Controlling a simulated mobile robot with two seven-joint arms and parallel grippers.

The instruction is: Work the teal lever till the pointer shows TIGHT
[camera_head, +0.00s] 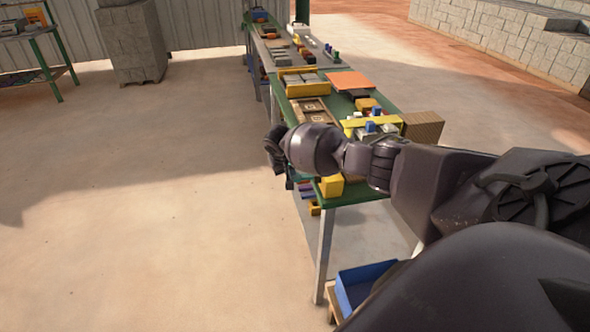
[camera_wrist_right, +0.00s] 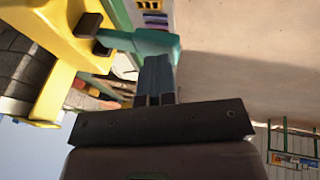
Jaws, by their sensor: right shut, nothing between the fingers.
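The teal lever (camera_wrist_right: 150,42) shows in the right wrist view, sticking out from a yellow frame (camera_wrist_right: 55,70). My right gripper (camera_wrist_right: 155,72) is shut and empty; its fingertips are right at the lever's outer end and look to be touching or nearly touching it. In the head view my right gripper (camera_head: 275,150) is at the table's left edge, and my arm covers most of the press. A small bit of teal shows under the gripper. The pointer and the TIGHT mark cannot be made out. My left gripper is not in view.
The green-topped table (camera_head: 350,193) holds a yellow tray of grey blocks (camera_head: 300,80), an orange board (camera_head: 350,82) and a brown block (camera_head: 423,127). A blue bin (camera_head: 365,283) stands low at the front. The floor left of the table is clear.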

